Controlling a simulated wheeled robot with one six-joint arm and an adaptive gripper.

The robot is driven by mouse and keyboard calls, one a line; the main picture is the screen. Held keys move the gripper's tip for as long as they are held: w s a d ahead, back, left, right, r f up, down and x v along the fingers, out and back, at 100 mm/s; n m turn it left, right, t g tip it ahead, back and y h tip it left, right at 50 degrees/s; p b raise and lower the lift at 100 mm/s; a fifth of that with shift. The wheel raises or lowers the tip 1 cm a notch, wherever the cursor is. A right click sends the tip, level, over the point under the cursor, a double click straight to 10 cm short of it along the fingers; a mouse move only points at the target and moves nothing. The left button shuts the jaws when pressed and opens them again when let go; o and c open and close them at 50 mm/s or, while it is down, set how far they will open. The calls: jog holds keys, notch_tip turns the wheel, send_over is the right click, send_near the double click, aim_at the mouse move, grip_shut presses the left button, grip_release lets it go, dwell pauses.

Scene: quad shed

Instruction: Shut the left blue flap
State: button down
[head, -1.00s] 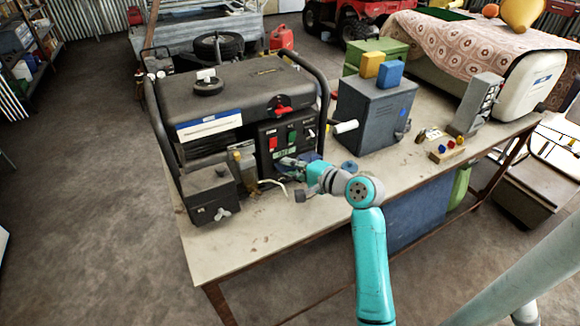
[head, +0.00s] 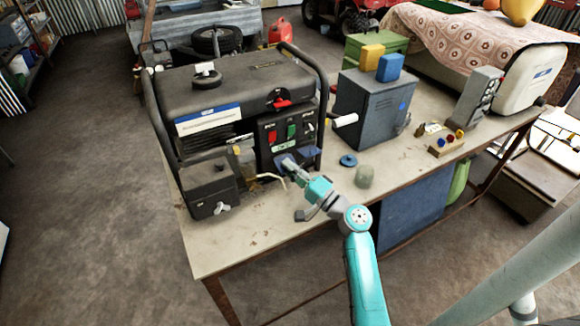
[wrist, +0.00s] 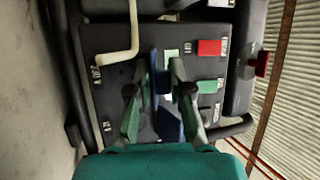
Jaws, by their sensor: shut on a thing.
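The left blue flap (head: 282,159) is on the lower front panel of the black generator (head: 235,100). In the wrist view the flap (wrist: 153,72) shows as a narrow blue strip between my fingers. A second blue piece, apparently the right flap (head: 311,153), lies beside it; it shows lower in the wrist view (wrist: 168,124). My gripper (head: 288,166) is at the panel, its fingers (wrist: 156,75) on either side of the left flap and shut on it. The fingers partly hide both flaps, and I cannot tell the flap's exact angle.
Red (head: 271,140) and green (head: 291,131) switches sit above the flaps. A small dark box (head: 209,186) stands left on the bench (head: 245,236); a translucent jar (head: 364,177) and blue ring (head: 348,160) stand right.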

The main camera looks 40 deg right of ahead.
jog(key=shift+f+n+t, duration=0.15)
jog(key=shift+n+t, duration=0.15)
jog(key=shift+t, duration=0.2)
jog(key=shift+y, duration=0.3)
